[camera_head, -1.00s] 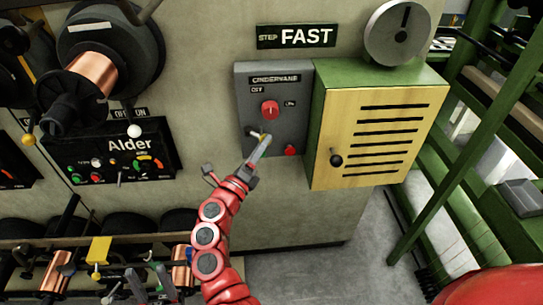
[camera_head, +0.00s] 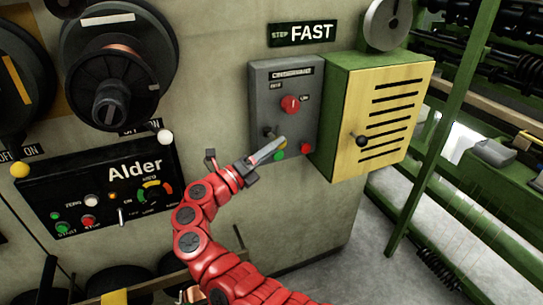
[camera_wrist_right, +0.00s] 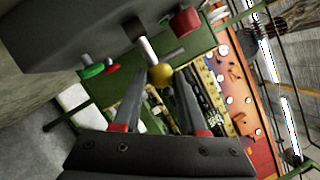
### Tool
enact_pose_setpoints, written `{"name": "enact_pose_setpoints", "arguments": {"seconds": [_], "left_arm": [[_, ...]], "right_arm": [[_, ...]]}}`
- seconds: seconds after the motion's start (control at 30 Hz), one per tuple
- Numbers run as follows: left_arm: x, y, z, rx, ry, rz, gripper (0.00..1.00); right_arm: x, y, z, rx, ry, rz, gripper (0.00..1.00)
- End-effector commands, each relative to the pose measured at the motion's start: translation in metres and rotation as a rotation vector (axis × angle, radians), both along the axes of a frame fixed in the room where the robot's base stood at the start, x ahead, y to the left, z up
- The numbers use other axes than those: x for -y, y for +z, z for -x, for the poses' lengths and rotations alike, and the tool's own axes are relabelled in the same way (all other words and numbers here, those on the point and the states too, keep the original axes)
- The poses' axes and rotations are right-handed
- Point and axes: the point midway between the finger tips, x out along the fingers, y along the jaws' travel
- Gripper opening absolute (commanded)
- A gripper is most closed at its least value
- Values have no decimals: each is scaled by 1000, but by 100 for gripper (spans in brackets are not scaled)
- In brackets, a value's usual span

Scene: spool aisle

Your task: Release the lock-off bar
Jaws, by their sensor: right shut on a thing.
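No part is labelled as the lock-off bar. The grey switch box (camera_head: 258,95) on the machine wall carries a red knob (camera_head: 290,103) and, below it, a short lever with a yellow ball end (camera_head: 283,142). In the right wrist view the lever's pale stem (camera_wrist_right: 147,47) comes out of the box, and its yellow ball (camera_wrist_right: 160,75) lies between my fingers. My right gripper (camera_head: 281,146) reaches the lever from the lower left and is shut on it; contact is partly hidden in the head view. My left gripper is out of view.
A green button (camera_head: 279,155) and a red button (camera_head: 306,148) sit close to the lever. A yellow-fronted cabinet (camera_head: 408,82) with a black knob juts out on the right. The Alder panel (camera_head: 100,190) and copper spools are left. Green posts (camera_head: 440,130) stand at the right.

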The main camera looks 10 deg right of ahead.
Motion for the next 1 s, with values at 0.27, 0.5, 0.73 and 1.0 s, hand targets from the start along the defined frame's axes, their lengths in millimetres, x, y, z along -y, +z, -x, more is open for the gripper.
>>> {"name": "enact_pose_setpoints", "arguments": {"seconds": [0.27,0.5,0.73,1.0], "left_arm": [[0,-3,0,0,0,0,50],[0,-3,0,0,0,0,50],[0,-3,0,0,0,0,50],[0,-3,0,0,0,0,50]], "right_arm": [[0,1,-2,2,-9,-1,0],[0,1,-2,2,-8,0,0],[0,1,-2,2,-8,0,71],[-1,1,-1,1,-8,-1,71]]}}
